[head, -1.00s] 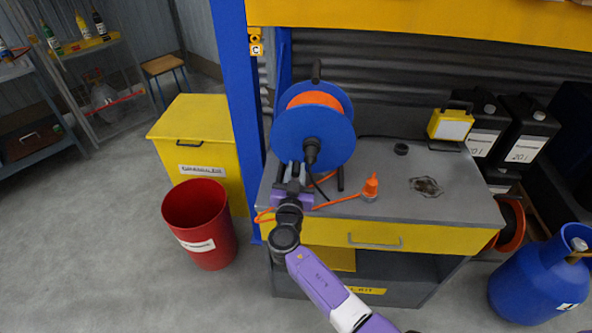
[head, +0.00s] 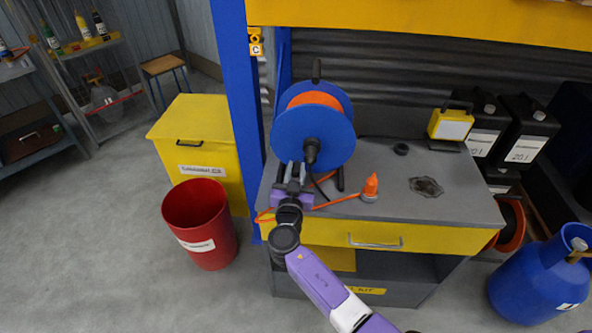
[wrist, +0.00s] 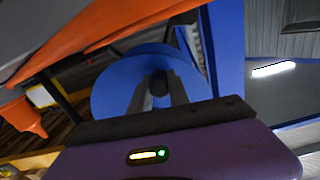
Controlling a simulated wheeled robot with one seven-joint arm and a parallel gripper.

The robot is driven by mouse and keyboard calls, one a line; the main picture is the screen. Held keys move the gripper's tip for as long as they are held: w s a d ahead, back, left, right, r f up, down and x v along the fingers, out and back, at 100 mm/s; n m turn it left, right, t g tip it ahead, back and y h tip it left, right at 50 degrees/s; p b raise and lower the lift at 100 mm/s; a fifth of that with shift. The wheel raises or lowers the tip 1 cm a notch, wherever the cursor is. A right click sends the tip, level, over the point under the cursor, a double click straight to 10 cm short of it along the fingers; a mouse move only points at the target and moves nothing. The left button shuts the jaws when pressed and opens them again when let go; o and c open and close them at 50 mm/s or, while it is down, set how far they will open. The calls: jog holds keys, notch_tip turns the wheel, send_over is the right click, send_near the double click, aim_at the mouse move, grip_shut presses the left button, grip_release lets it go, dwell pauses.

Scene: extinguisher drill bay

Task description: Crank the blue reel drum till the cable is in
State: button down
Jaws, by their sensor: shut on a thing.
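The blue reel drum (head: 323,140) stands upright on the grey bench top, with orange cable wound between its discs. A dark crank knob (head: 311,147) sticks out from the drum's near face. My gripper (head: 297,171) reaches up to the knob from the front and is shut on it. The wrist view shows the two fingers on either side of the dark knob (wrist: 158,82), with the blue drum (wrist: 115,85) behind. Orange cable (head: 335,202) runs from the reel across the bench front to an orange plug (head: 370,188). Part of the cable near the reel is hidden by my gripper.
A yellow work light (head: 450,125) and black canisters (head: 528,130) stand at the bench's right. A blue post (head: 238,120) rises close left of the reel. A red bin (head: 199,222) stands on the floor.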

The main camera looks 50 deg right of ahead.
aim_at(289, 126)
jog(key=shift+w+a+f+b, duration=0.1)
jog(key=shift+b, duration=0.5)
